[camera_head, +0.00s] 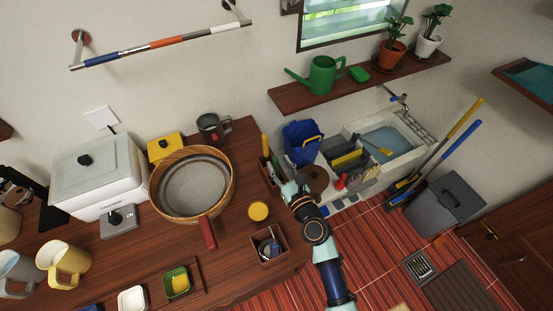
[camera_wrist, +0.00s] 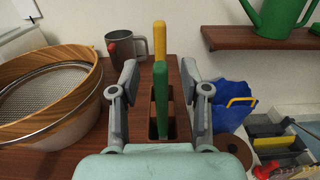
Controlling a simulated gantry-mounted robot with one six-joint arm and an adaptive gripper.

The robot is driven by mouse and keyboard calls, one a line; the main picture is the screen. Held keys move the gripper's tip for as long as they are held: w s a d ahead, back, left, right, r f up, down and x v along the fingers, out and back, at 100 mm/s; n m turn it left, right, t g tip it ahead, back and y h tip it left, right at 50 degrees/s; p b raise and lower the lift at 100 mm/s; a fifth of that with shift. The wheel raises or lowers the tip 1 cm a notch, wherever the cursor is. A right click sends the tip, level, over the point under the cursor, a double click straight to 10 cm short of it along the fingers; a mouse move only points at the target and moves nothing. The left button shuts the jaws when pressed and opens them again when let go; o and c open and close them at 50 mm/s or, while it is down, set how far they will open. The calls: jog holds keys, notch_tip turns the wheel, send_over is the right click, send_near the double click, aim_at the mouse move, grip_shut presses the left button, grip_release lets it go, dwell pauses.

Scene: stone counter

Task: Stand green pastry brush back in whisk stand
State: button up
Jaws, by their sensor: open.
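The green pastry brush (camera_wrist: 161,95) shows in the wrist view as a flat green handle, upright, its lower end in the dark opening of the wooden whisk stand (camera_wrist: 153,118). A yellow-handled tool (camera_wrist: 159,38) stands just behind it. My gripper (camera_wrist: 163,85) is open, one finger on each side of the green handle, with gaps between. In the head view, the stand (camera_head: 266,180) is at the counter's right edge, with my gripper (camera_head: 282,168) over it. The brush's lower end is hidden inside the stand.
A wooden-rimmed sieve (camera_head: 195,185) sits left of the stand, and a grey mug (camera_head: 212,128) stands behind. A yellow-lidded jar (camera_head: 258,211) and a small wooden box (camera_head: 280,254) are in front. A blue bin (camera_head: 300,140) and sink (camera_head: 390,140) lie to the right.

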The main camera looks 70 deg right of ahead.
jog(key=v, duration=0.9)
jog(key=shift+s+a, duration=0.1)
dwell(0.8)
